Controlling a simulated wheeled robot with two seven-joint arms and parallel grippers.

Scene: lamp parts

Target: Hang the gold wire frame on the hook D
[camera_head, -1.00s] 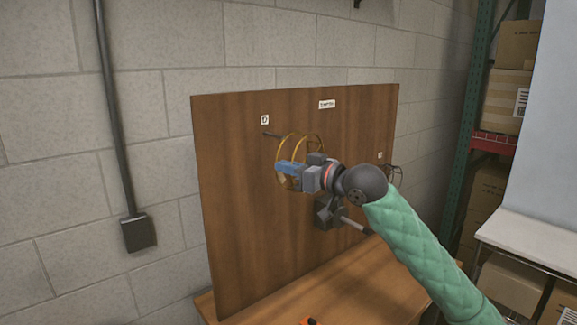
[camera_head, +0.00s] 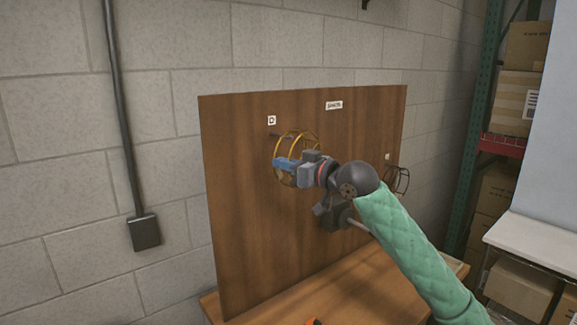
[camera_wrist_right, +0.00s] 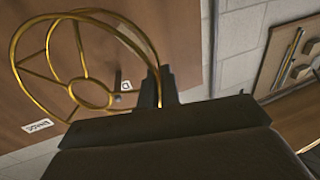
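The gold wire frame (camera_head: 300,133), round with rings and spokes, is in front of the wooden board. My right gripper (camera_head: 283,164) has its blue-tipped fingers at the frame's lower part. In the right wrist view the frame (camera_wrist_right: 101,12) runs to the dark fingers (camera_wrist_right: 157,88), which appear closed on its rim. Hook D (camera_head: 273,135) is a dark peg below the D label (camera_head: 271,120), at the frame's upper left edge. In the wrist view the peg (camera_wrist_right: 117,80) shows beside the frame's small inner ring; I cannot tell whether it passes through the frame. My left gripper is out of view.
The upright wooden board (camera_head: 235,220) stands on a wooden table (camera_head: 345,290). A dark wire frame (camera_head: 398,180) hangs at the board's right side. A dark fixture with a rod (camera_head: 333,215) is below my right gripper. Shelving with boxes (camera_head: 515,95) stands at the right.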

